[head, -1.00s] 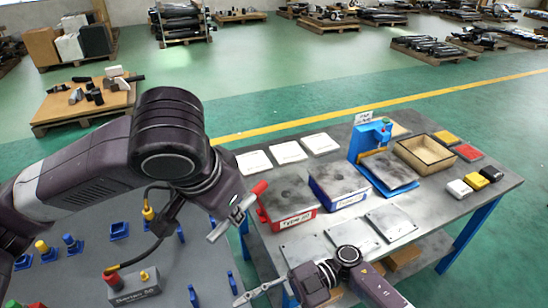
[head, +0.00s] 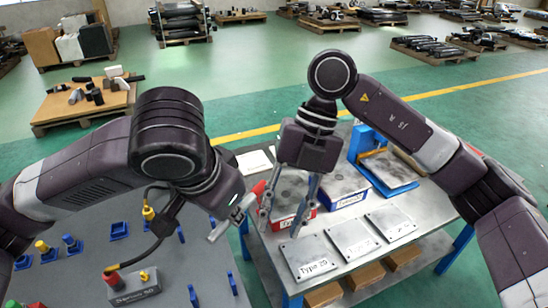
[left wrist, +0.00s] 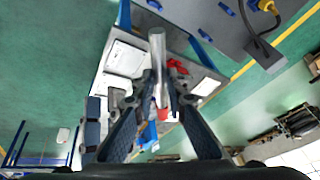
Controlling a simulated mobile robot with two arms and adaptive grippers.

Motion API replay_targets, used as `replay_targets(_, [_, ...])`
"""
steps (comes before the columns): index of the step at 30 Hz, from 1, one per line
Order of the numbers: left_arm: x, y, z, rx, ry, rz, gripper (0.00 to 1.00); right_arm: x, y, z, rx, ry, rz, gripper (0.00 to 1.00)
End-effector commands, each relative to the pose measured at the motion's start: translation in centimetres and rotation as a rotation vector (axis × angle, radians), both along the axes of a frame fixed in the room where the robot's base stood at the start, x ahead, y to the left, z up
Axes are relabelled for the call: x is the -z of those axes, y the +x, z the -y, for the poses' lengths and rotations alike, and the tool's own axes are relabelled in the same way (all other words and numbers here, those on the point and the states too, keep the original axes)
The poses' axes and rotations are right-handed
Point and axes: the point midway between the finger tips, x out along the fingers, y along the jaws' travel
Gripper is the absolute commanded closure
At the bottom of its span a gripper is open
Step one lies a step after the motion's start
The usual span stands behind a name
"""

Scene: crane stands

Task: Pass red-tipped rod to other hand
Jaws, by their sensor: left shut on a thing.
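The red-tipped rod (head: 221,230) is a slim silver rod, tilted, with its red end at the upper right in the head view. My left gripper (left wrist: 161,88) is shut on it; the silver end sticks out past the fingers in the left wrist view (left wrist: 157,45). The left fingers are largely hidden by the wrist in the head view. My right gripper (head: 281,222) points down with its fingers apart and empty, just right of the red end. I cannot tell whether it touches the rod.
A grey table holds a red-fronted bin (head: 303,217), a blue-fronted bin (head: 350,199), a blue stand (head: 362,140) and flat metal plates (head: 352,238) in front. A grey panel (head: 185,275) with blue holders and a connector box (head: 133,288) lies at left.

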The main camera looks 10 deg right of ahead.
Motion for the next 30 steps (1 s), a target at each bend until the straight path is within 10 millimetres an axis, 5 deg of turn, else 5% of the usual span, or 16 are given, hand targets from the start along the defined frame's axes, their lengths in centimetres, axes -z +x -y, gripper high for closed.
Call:
replay_targets(3, [-0.1, 0.0, 0.0, 0.0, -0.001, 0.002, 1.0, -4.3, 0.3, 1.3, -0.072, -0.026, 0.122, 0.67])
replay_targets(11, [-0.1, 0.0, 0.0, 0.0, -0.001, 0.002, 1.0, -10.8, 0.0, 3.0, -0.087, -0.085, 0.329, 0.67])
replay_targets(21, [-0.1, 0.0, 0.0, -0.001, -0.002, 0.001, 1.0, -10.8, 2.2, 0.3, 0.377, 0.0, 0.362, 0.67])
replay_targets(30, [-0.1, 0.0, 0.0, -0.001, -0.002, 0.001, 1.0, -10.8, 3.3, -1.0, 0.586, 0.067, 0.341, 0.67])
